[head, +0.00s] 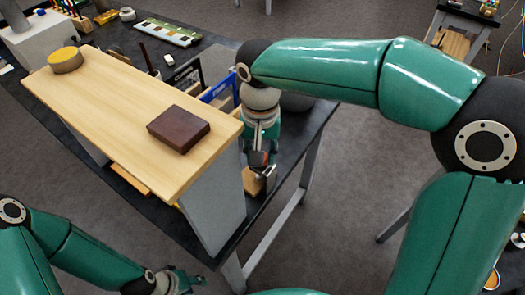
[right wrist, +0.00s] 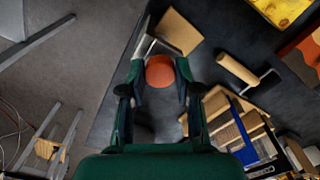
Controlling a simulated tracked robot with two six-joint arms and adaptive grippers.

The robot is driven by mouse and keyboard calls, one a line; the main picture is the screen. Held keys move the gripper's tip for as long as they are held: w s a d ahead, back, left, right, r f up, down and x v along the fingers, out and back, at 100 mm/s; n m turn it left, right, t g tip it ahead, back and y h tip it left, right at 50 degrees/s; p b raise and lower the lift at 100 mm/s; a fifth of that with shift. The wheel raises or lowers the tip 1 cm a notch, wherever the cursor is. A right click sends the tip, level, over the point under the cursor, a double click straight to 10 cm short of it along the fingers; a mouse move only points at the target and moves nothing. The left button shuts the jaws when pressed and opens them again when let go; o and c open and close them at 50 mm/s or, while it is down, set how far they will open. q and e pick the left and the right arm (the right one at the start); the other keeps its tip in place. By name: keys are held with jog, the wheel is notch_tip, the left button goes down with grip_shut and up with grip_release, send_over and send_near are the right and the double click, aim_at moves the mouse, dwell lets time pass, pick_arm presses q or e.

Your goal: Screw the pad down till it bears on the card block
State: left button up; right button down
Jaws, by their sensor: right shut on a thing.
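My right gripper (right wrist: 159,84) is shut on a round orange-red knob (right wrist: 160,70), one finger on each side of it. Beyond the knob, a grey metal clamp frame (right wrist: 146,44) stands beside a tan block (right wrist: 180,33), which looks like the card block. In the head view, the right gripper (head: 261,158) points down over the tan block (head: 254,182), beside the bench's end. The pad is hidden, so I cannot tell whether it touches the block. My left gripper (head: 190,281) is low at the bottom of the head view, empty, with its fingers seemingly apart.
A raised wooden board (head: 110,95) on grey supports stands left of the right gripper. It carries a dark red block (head: 179,129) and a yellow round thing (head: 66,60). A blue frame (head: 219,88) stands close behind. The black tabletop's edge (head: 300,168) lies just right of the clamp.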

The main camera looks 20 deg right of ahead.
jog(key=shift+w+r, duration=0.15)
jog(key=shift+w, duration=0.1)
jog(key=c, duration=0.8)
grip_release()
jog(key=shift+s, duration=0.1)
notch_tip(320, 180, up, 12)
